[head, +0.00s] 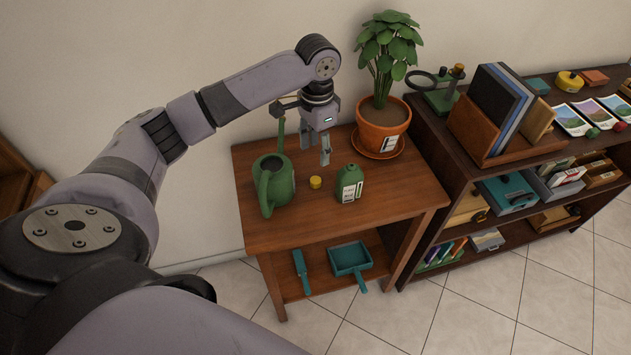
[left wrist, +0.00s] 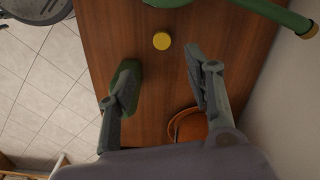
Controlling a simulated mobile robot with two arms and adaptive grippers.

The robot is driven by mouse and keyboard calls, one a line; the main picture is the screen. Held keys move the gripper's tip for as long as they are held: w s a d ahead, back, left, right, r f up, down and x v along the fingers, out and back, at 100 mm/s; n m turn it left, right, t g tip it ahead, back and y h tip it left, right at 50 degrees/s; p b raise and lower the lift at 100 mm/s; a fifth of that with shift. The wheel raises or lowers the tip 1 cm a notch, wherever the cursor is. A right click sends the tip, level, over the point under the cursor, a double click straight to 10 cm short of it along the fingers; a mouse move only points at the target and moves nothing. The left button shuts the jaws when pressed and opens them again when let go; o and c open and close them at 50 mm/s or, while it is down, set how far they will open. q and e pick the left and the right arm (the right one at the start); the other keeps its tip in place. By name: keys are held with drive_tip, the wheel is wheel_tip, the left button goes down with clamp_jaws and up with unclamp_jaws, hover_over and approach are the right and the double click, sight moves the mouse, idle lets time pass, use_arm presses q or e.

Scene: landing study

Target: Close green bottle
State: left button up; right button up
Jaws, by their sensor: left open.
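A green bottle (head: 349,184) with a pale label stands upright on the small wooden table; its top carries no yellow cap. A small yellow cap (head: 316,182) lies on the table just left of the bottle, apart from it. My left gripper (head: 325,155) is above the table, behind and above the cap and bottle, open and empty. In the left wrist view the cap (left wrist: 162,41) lies beyond the fingertips, and the bottle (left wrist: 128,70) shows partly behind the left finger of the open gripper (left wrist: 158,75). My right gripper is not in view.
A green watering can (head: 274,184) stands left of the cap. A potted plant (head: 384,125) on a saucer is at the table's back right. A dustpan (head: 350,259) and brush lie on the lower shelf. A full bookshelf stands to the right. The tabletop's front (head: 330,225) is clear.

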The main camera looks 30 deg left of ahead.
use_arm(q)
hover_over(315, 180)
drive_tip(key=f, duration=0.6)
drive_tip(key=shift+d, duration=0.25)
drive_tip(key=shift+a+f, duration=0.2)
drive_tip(key=shift+f, duration=2.4)
drive_tip(key=shift+c, duration=0.6)
drive_tip(key=c, duration=0.7)
